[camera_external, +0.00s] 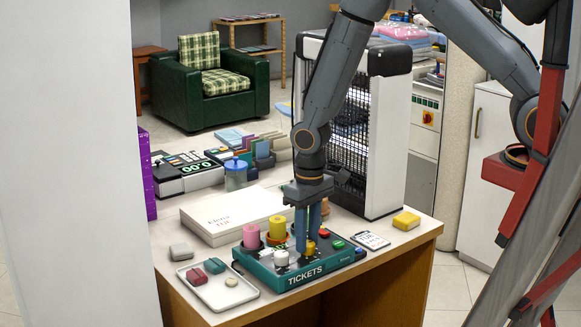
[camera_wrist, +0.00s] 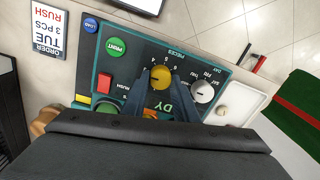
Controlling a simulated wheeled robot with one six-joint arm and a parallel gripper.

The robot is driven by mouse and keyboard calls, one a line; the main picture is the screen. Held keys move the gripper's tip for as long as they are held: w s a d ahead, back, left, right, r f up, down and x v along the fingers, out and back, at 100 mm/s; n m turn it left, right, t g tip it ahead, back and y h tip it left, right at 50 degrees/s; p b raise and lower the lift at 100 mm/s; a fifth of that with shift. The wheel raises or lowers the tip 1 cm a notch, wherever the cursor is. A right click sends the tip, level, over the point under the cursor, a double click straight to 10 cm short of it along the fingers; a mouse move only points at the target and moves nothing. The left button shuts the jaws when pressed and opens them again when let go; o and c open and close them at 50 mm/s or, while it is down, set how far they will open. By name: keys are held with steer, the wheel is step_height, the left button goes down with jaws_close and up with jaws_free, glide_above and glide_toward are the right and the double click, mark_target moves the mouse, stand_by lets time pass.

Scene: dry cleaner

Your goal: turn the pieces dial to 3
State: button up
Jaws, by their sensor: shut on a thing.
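The teal ticket machine (camera_external: 300,272) lies on the counter with "TICKETS" on its front. Its yellow pieces dial (camera_wrist: 160,77) is under the "PIECES" label in the wrist view; it also shows low between my fingers in the external view (camera_external: 310,247). My gripper (camera_external: 307,246) points straight down over the machine and is shut on the yellow dial, one finger on each side. Small numbers ring the dial, but its exact setting is too small to read. An order card (camera_wrist: 48,30) reads "TUE 3 PCS RUSH".
Beside the yellow dial are a white day dial (camera_wrist: 202,91), a green print button (camera_wrist: 115,47) and a red button (camera_wrist: 104,83). A white tray (camera_external: 222,293) and a yellow block (camera_external: 406,220) flank the machine.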

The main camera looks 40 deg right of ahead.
mark_target(308, 242)
stand_by(0.4)
steer(key=o, duration=1.1)
steer(key=shift+c, duration=0.2)
steer(key=shift+d+r+b, duration=0.15)
steer(key=shift+r+b, duration=0.95)
steer(key=shift+r, duration=2.85)
steer(key=s+d+r+m+b, duration=0.1)
steer(key=s+d+r+b, duration=0.1)
steer(key=d, duration=1.2)
steer(key=s+d+r+m+t+b, duration=0.1)
steer(key=s+d+r+b, duration=0.1)
steer(key=d, duration=1.3)
steer(key=shift+s+r, duration=0.15)
steer(key=shift+s, duration=0.05)
